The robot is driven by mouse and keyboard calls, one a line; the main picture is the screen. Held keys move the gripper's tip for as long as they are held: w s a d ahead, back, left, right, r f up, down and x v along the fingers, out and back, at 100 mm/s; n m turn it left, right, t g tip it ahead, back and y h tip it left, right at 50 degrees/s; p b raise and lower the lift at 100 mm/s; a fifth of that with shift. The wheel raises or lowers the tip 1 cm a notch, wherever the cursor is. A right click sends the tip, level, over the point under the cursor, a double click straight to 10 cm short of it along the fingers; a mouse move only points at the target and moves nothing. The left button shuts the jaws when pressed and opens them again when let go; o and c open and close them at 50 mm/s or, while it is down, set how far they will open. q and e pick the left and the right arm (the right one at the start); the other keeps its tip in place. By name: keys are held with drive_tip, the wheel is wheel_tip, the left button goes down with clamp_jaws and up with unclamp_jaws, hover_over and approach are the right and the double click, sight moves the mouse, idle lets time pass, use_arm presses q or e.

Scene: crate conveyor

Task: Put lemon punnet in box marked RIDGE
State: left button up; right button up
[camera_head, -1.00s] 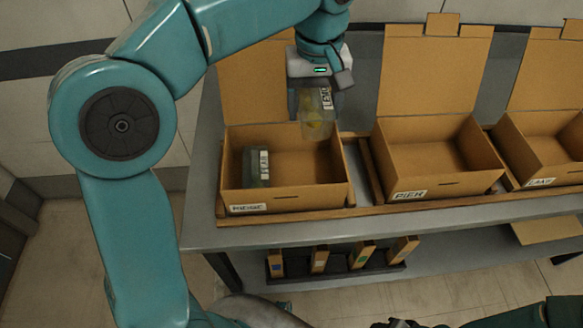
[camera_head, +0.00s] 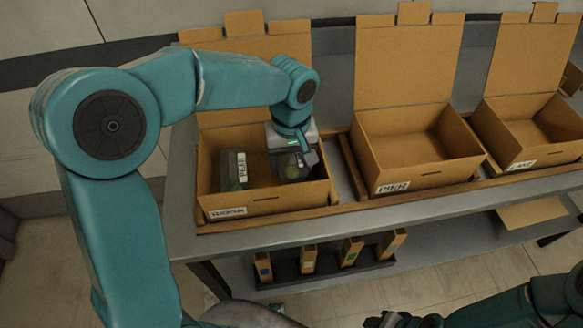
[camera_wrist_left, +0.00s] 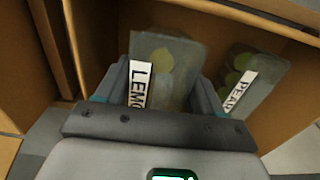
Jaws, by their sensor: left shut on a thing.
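The lemon punnet (camera_wrist_left: 172,58) is a clear pack with yellow fruit and a white label starting "LEM". My left gripper (camera_head: 293,158) is shut on it and holds it inside the right half of the leftmost open cardboard box (camera_head: 268,206). The punnet (camera_head: 294,172) is mostly hidden by the gripper in the head view. I cannot tell if the punnet touches the box floor. Only a dark part of my right gripper (camera_head: 393,320) shows at the bottom edge.
A pear punnet (camera_head: 234,171) stands in the left half of the same box; it also shows in the wrist view (camera_wrist_left: 245,85). A box marked PIER (camera_head: 425,173) and another open box (camera_head: 530,155) stand empty to the right. Small cartons (camera_head: 308,259) sit on the lower shelf.

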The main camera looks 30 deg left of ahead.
use_arm(q)
drive_tip(key=f, duration=0.3)
drive_tip(key=shift+w+f, duration=0.2)
drive_tip(key=shift+w, duration=0.05)
drive_tip(key=shift+s+r, duration=0.15)
drive_tip(key=shift+f, duration=0.3)
drive_tip(key=o, duration=1)
drive_tip(key=shift+r, duration=0.1)
drive_tip(key=shift+r, duration=0.5)
wheel_tip(320, 180, up, 11)
drive_tip(key=shift+r+p, duration=0.2)
drive_tip(key=shift+p, duration=0.3)
